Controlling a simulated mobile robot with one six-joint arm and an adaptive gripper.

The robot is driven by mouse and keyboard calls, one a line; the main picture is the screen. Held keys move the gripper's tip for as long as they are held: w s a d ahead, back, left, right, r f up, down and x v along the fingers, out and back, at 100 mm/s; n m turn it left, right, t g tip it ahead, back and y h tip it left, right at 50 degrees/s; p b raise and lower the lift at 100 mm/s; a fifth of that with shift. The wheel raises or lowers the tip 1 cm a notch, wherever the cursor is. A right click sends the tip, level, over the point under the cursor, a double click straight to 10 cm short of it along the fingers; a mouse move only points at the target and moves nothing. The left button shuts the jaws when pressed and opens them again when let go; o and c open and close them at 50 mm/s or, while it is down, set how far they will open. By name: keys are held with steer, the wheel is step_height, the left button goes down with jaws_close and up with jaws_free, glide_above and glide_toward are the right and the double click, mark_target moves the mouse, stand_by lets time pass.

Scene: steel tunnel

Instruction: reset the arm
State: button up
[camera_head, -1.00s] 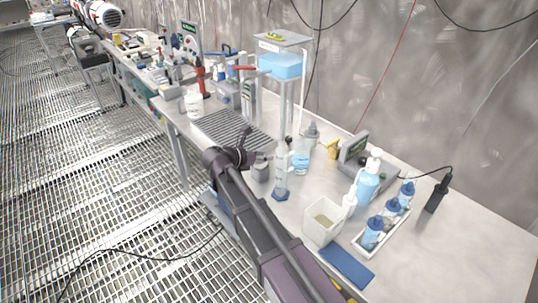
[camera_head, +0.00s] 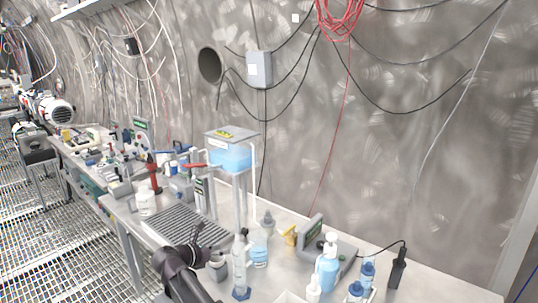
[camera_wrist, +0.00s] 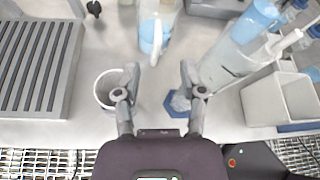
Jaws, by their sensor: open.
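My gripper (camera_wrist: 160,84) is open and empty in the wrist view, its two fingers apart over the front edge of the bench. A grey-white cup (camera_wrist: 104,92) is beside the left finger. A clear bottle on a blue hexagonal base (camera_wrist: 178,104) is by the right finger; I cannot tell whether they touch.
The bench (camera_head: 420,291) holds a ribbed rack (camera_head: 188,226), a clear bottle (camera_head: 239,262), a blue pump bottle (camera_head: 327,265) and a raised blue tank (camera_head: 230,157). A black handheld device (camera_head: 397,268) stands at right. Grated floor (camera_head: 90,240) is open in front.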

step_height(320, 180, up, 7)
steer(key=p, duration=0.6)
steer(key=shift+r, duration=0.2)
steer(key=shift+r+p, duration=0.5)
steer(key=shift+p, duration=0.3)
steer(key=shift+f, duration=0.1)
